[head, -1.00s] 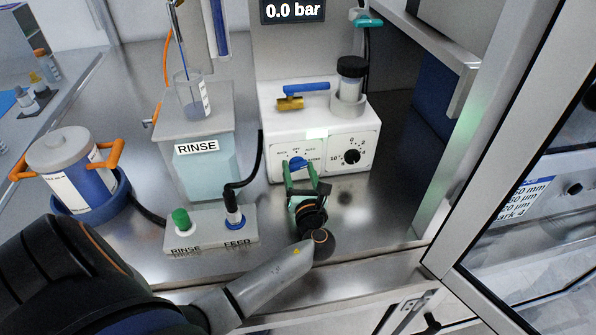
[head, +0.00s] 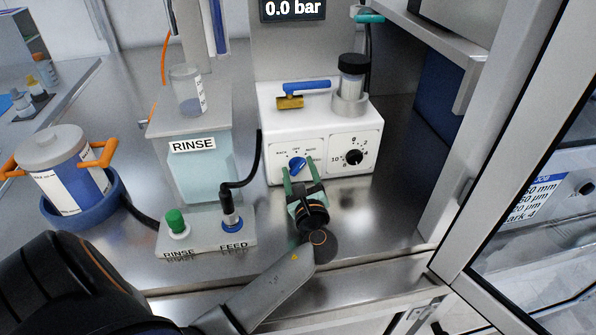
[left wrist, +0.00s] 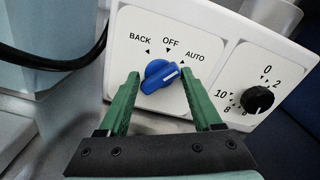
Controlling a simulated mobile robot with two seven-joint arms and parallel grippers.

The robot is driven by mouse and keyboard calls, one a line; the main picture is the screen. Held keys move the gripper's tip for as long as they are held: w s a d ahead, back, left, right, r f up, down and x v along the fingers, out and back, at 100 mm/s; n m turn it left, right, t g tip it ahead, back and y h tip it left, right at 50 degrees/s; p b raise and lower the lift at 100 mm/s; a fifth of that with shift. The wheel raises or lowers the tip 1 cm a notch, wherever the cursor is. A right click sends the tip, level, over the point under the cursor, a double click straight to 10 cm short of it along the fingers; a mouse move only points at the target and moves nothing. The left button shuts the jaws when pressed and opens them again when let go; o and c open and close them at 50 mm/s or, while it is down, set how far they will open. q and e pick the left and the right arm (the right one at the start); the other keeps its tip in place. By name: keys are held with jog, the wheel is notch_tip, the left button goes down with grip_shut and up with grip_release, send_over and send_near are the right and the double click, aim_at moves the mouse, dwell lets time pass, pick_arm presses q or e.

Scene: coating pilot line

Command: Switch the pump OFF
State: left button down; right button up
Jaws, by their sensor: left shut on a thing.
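The pump (head: 268,130) is a white box with a blue selector knob (head: 297,164) on its front. In the left wrist view, the knob (left wrist: 160,76) sits below the labels BACK, OFF and AUTO. Its white-marked end points up and right, towards the AUTO mark. My left gripper (head: 301,171) is at the pump front, its green fingers on either side of the knob. In the left wrist view, the left gripper (left wrist: 160,85) is shut on the knob, though the exact contact is hard to see. My right gripper is not in view.
A black dial (head: 354,157) is right of the knob. A blue-handled valve (head: 305,88) and black-capped jar (head: 351,80) are on top. The RINSE tank (head: 195,165) and RINSE/FEED block (head: 208,235) stand left. A cabinet frame (head: 450,160) bounds the right.

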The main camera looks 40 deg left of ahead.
pick_arm(q)
jog(key=n+b, duration=0.2)
jog(key=n, duration=0.1)
jog(key=n+b, duration=0.1)
jog(key=n, duration=0.1)
jog(key=shift+f+b, duration=0.25)
jog(key=shift+b, duration=0.1)
jog(key=shift+n+b, duration=0.4)
jog(key=shift+n, duration=0.2)
jog(key=shift+r+n, duration=0.1)
jog(key=shift+n, duration=0.2)
jog(key=shift+c, duration=2.2)
grip_release()
jog(key=shift+r, duration=0.15)
jog(key=shift+o, duration=2.2)
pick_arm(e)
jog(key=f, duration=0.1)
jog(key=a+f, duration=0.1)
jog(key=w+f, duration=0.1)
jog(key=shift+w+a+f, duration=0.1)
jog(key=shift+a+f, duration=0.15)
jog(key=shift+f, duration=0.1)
